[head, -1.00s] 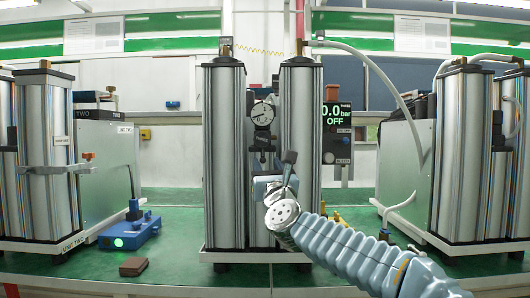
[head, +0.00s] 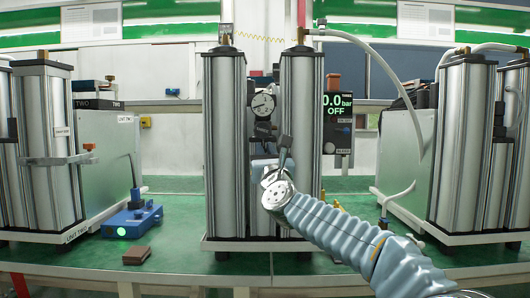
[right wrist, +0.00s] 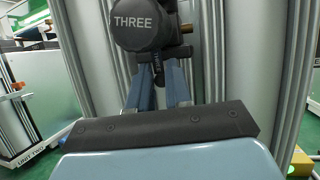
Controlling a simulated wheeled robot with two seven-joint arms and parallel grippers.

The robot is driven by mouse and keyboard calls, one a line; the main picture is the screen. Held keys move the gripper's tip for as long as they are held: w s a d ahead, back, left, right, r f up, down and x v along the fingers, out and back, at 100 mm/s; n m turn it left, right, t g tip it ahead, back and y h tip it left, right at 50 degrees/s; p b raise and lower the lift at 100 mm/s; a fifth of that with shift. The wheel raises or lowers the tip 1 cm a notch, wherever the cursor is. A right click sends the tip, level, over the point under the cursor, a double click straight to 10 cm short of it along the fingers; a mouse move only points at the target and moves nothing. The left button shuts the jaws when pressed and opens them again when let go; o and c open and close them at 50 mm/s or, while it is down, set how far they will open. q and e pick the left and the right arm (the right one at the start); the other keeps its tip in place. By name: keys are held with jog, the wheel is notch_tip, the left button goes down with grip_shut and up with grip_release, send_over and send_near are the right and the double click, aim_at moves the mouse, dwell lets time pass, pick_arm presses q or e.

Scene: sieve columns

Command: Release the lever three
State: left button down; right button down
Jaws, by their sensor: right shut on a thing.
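Unit three is the middle pair of ribbed metal columns (head: 225,150). A round pressure gauge (head: 262,105) sits between them. In the right wrist view a dark round knob marked THREE (right wrist: 143,24) is at the top. The dark lever three (right wrist: 158,76) hangs just below it, between my finger tips. My right gripper (right wrist: 158,72) is shut on this lever. In the head view my right gripper (head: 262,165) reaches between the columns below the gauge, and my wrist partly hides the lever. My left gripper is not in view.
A black display (head: 337,108) marked THREE reads 0.0 bar OFF. Unit two's columns (head: 52,145) stand at left, another column pair (head: 463,150) at right. A blue device (head: 132,218) and a brown block (head: 136,255) lie on the green bench (head: 180,205).

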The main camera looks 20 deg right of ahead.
jog(key=shift+d, duration=0.1)
jog(key=shift+s+d+r+n+g+y+p, duration=0.15)
jog(key=shift+d+n+g+y, duration=0.3)
jog(key=shift+n, duration=0.8)
jog(key=shift+s+d+r+n+g+y+p, duration=0.1)
jog(key=shift+d+r+n+y, duration=0.15)
jog(key=shift+n+y, duration=0.75)
jog(key=shift+s+d+r+n+g+y+p, duration=0.15)
jog(key=shift+d+n+g+y, duration=0.2)
jog(key=shift+n, duration=1.2)
jog(key=shift+d, duration=0.1)
jog(key=c, duration=1.1)
grip_release()
jog(key=shift+o, duration=0.2)
jog(key=shift+f, duration=0.1)
